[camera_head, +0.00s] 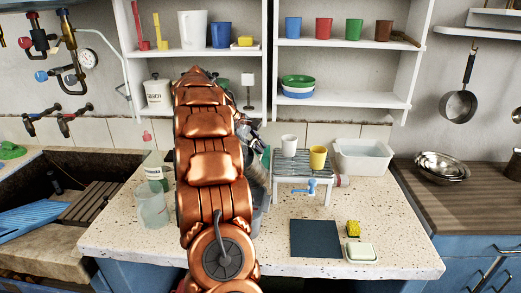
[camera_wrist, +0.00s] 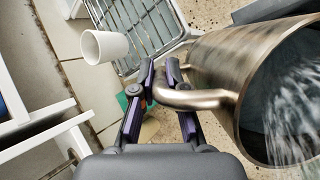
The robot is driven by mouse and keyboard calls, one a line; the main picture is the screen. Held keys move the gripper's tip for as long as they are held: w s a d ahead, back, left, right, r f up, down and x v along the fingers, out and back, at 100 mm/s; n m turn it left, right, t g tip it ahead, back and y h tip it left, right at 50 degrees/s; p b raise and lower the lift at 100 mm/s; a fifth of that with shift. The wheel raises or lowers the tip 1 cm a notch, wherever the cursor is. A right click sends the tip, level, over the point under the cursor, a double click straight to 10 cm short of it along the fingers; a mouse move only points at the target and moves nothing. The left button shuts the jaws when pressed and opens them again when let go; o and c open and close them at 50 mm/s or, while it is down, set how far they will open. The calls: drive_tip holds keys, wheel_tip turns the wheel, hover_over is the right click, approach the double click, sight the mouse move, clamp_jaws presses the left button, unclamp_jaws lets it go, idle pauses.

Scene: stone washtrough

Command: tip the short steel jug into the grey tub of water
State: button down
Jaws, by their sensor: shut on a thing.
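In the wrist view, my gripper (camera_wrist: 160,82) is shut on the curved handle of the steel jug (camera_wrist: 215,62). The jug's open mouth faces the lower right of that view, and streaky, clear water shows inside it. In the head view my copper arm hides most of the gripper and jug, so I cannot tell the jug's tilt there. A pale grey tub (camera_head: 362,170) stands at the back right of the speckled counter, beyond the rack. Its contents are not clear.
A slatted metal rack (camera_head: 300,168) holds a white cup (camera_head: 289,142) and a yellow cup (camera_head: 318,157). A clear container (camera_head: 152,208) stands left of my arm. A dark mat (camera_head: 315,238), sponge (camera_head: 353,228) and soap dish (camera_head: 361,252) lie in front. White shelves (camera_head: 340,100) hang behind.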

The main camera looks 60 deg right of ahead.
drive_tip(key=shift+a+r+h+b, duration=0.15)
drive_tip(key=shift+a+h+b, duration=0.2)
drive_tip(key=shift+b, duration=0.8)
drive_tip(key=shift+r+h+b, duration=0.3)
drive_tip(key=shift+h+b, duration=0.05)
drive_tip(key=shift+b, duration=0.15)
drive_tip(key=shift+a+f+h+b, duration=0.15)
drive_tip(key=shift+a+h+b, duration=0.2)
drive_tip(key=shift+b, duration=0.9)
drive_tip(key=shift+a+m+b, duration=0.1)
drive_tip(key=shift+m+b, duration=0.2)
drive_tip(key=shift+b, duration=0.05)
drive_tip(key=shift+w+a+r+g+h+b, duration=0.1)
drive_tip(key=shift+a+r+g+h+b, duration=0.2)
drive_tip(key=shift+b, duration=0.45)
drive_tip(key=shift+r+h+b, duration=0.15)
drive_tip(key=shift+h+b, duration=0.1)
drive_tip(key=shift+b, duration=0.05)
drive_tip(key=shift+a+f+g+h+b, duration=0.2)
drive_tip(key=shift+a+g+h+b, duration=0.15)
drive_tip(key=shift+b, duration=0.9)
drive_tip(key=shift+w+a+b, duration=0.1)
drive_tip(key=shift+a+b, duration=0.05)
drive_tip(key=shift+b, duration=0.15)
drive_tip(key=shift+a+m+h+b, duration=0.3)
drive_tip(key=shift+h+b, duration=0.15)
drive_tip(key=shift+b, duration=0.4)
